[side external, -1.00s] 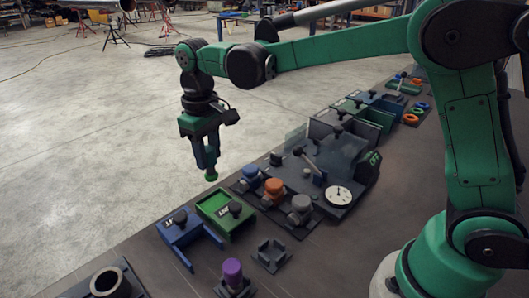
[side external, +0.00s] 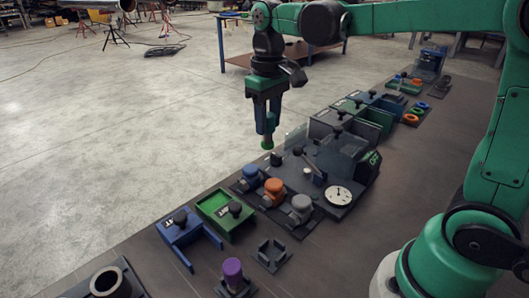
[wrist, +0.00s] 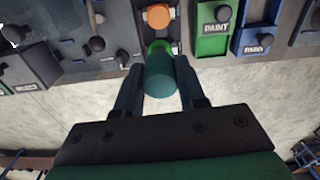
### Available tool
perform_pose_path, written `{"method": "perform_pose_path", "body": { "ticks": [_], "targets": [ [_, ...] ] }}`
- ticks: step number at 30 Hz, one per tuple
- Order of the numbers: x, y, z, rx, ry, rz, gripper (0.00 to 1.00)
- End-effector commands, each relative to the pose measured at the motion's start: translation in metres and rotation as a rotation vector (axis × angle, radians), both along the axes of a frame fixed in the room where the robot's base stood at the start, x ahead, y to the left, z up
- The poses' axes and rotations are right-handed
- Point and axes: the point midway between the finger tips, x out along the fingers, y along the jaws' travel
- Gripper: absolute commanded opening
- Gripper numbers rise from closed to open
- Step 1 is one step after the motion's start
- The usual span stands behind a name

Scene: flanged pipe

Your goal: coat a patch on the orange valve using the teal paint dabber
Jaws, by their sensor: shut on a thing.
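My gripper (side external: 266,128) is shut on the teal paint dabber (wrist: 160,78), which points downward. The dabber's tip (side external: 267,144) is bright green and hangs in the air above the far edge of the bench. The orange valve (side external: 273,188) stands upright in a row of three, between a blue valve (side external: 249,175) and a grey valve (side external: 301,204). The dabber is apart from the orange valve. In the wrist view the orange valve (wrist: 158,15) shows at the top, just beyond the dabber, which hides part of the row.
A panel with a dial gauge (side external: 338,195) and a clear upright shield (side external: 297,138) stand to the right. A purple-topped part (side external: 233,271) and an empty dark holder (side external: 272,254) are in front.

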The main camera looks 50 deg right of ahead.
Motion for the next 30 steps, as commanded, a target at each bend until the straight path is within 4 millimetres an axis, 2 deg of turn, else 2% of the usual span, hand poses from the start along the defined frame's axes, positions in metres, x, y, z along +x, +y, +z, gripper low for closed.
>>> {"method": "perform_pose_path", "body": {
  "ticks": [23,26,30],
  "targets": [
    [0.001,0.001,-0.065,0.0,0.0,0.0,0.0],
    [0.0,0.001,-0.079,0.0,0.0,0.0,0.0],
    [-0.014,0.001,-0.077,0.0,0.0,0.001,0.0]
  ]
}}
